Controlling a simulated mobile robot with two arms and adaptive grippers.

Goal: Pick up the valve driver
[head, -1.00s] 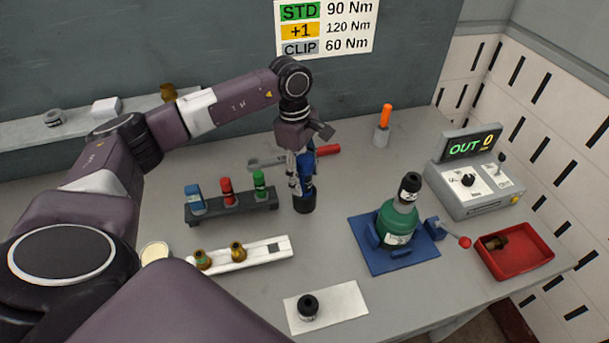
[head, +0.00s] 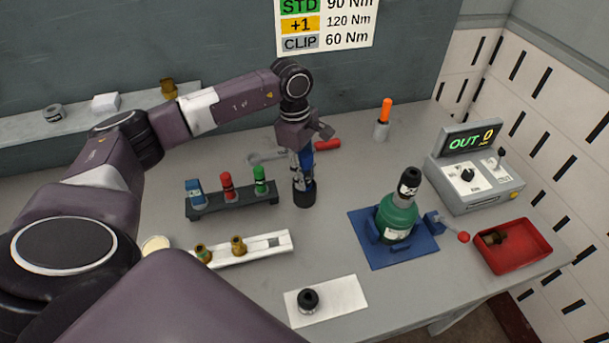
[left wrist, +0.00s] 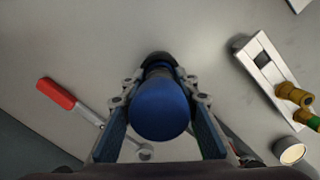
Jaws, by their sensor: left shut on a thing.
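The valve driver looks like a blue-handled tool with a black lower end (head: 304,196), upright in the middle of the table behind the white strip. My left gripper (head: 303,170) comes down on it from above and is shut around its blue body. In the left wrist view the round blue top (left wrist: 160,109) sits between the two fingers (left wrist: 162,125). The fingers hide much of the body in the head view. I cannot tell whether its black end touches the table. My right gripper is not in view.
A rack (head: 232,203) with blue, red and green pieces stands close left. A red-handled wrench (head: 327,145) lies behind. A green cylinder (head: 397,220) on a blue base, a control box (head: 477,182) and a red tray (head: 540,252) are right.

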